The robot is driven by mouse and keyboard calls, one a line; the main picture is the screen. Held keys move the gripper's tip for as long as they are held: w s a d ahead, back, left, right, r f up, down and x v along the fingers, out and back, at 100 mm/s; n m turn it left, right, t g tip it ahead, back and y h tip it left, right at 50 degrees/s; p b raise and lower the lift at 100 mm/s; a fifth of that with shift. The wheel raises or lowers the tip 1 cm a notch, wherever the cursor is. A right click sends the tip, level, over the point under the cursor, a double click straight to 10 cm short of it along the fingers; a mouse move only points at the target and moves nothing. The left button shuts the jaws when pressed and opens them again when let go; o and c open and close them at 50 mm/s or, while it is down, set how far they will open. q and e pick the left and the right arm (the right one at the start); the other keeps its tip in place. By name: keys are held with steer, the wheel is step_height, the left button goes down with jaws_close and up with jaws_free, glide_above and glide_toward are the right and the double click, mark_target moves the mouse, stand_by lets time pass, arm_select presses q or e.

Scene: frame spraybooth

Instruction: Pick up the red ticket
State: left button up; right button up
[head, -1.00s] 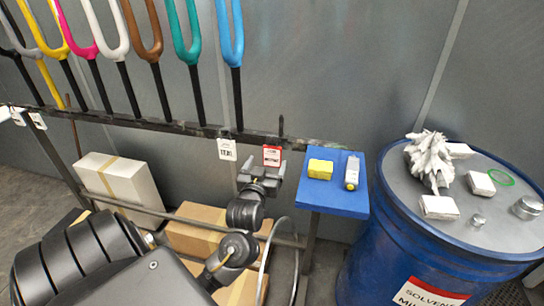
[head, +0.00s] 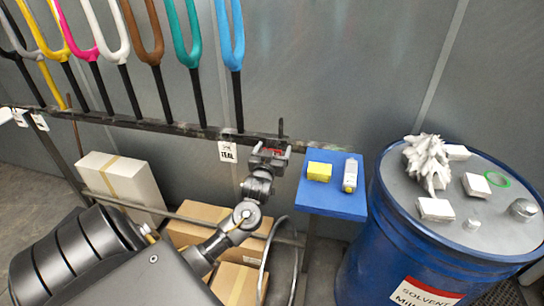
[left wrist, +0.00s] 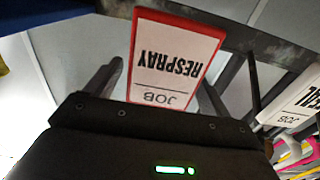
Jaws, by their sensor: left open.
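The red ticket (head: 273,152) hangs from the dark rack rail, mostly hidden behind my left gripper in the head view. In the left wrist view the red-bordered ticket (left wrist: 172,62) reads "RESPRAY" and "JOB", upside down. My left gripper (head: 270,151) is open at the ticket. In the left wrist view its two fingers (left wrist: 163,85) stand apart, one on each side of the ticket's lower part, with gaps showing. I cannot tell how deep the ticket sits between them. My right gripper is in neither view.
A white TEAL ticket (head: 227,151) hangs just left of my gripper. A blue shelf (head: 333,203) with a yellow block (head: 319,171) and a small tube (head: 350,175) is close on the right. Coloured forks (head: 187,40) stand above the rail (head: 180,128); a blue drum (head: 375,245) stands right.

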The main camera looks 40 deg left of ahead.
arm_select(q)
steer(key=c, duration=1.1)
steer(key=shift+o, duration=0.2)
steer(key=s+d+r, duration=0.3)
steer(key=s+r, duration=0.1)
steer(key=s, duration=0.2)
steer(key=s+d+r, duration=0.3)
steer(key=s+r, duration=0.1)
steer(key=s, duration=0.2)
steer(key=shift+s+d+b, duration=0.15)
steer(key=shift+d+b, duration=0.25)
